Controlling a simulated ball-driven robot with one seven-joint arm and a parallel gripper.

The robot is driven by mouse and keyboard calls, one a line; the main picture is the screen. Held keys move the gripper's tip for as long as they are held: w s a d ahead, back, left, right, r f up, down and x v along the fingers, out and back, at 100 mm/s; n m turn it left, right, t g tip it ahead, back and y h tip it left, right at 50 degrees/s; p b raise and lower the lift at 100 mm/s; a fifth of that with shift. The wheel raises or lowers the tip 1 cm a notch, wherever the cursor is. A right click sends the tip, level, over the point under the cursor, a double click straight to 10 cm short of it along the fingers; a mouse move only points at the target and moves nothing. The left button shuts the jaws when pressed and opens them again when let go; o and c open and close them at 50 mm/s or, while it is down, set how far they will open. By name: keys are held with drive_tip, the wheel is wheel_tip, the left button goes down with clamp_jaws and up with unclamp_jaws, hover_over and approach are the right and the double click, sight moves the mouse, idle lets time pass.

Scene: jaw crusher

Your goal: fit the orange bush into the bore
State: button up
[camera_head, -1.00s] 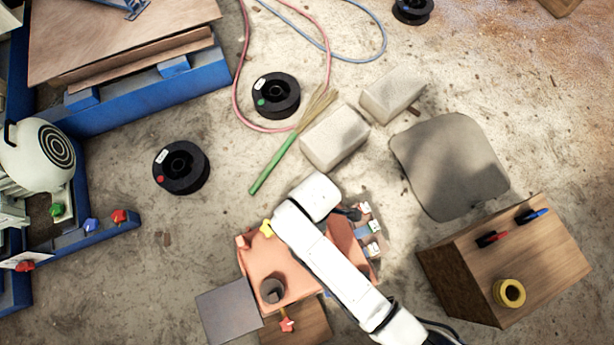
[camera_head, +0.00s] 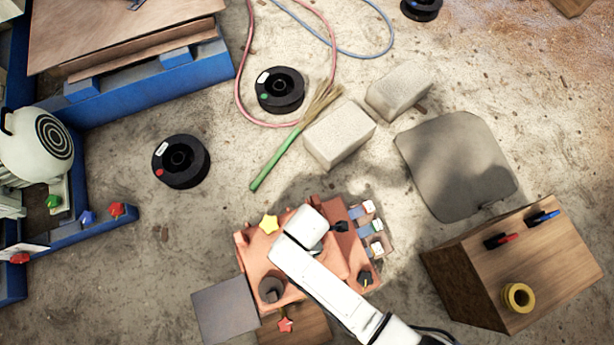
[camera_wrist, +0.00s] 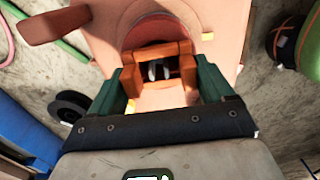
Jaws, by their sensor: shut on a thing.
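In the wrist view, my gripper (camera_wrist: 160,80) has its two green fingers on either side of an orange block-like piece (camera_wrist: 181,50), which I take to be the orange bush. A dark opening with grey parts inside shows in its middle. A round orange face (camera_wrist: 150,32) lies just beyond it on the orange machine body (camera_wrist: 95,30). I cannot tell whether the piece touches that face or enters a bore. In the head view, my white arm reaches over the orange machine (camera_head: 255,262) and hides the gripper and the bush.
A wooden box (camera_head: 515,262) stands right. Pale blocks (camera_head: 339,133) and black spools (camera_head: 181,161) lie on the floor.

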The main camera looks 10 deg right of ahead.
drive_tip(key=shift+f, duration=0.4)
drive_tip(key=o, duration=1.1)
wheel_tip(320, 180, up, 12)
drive_tip(key=p, duration=0.4)
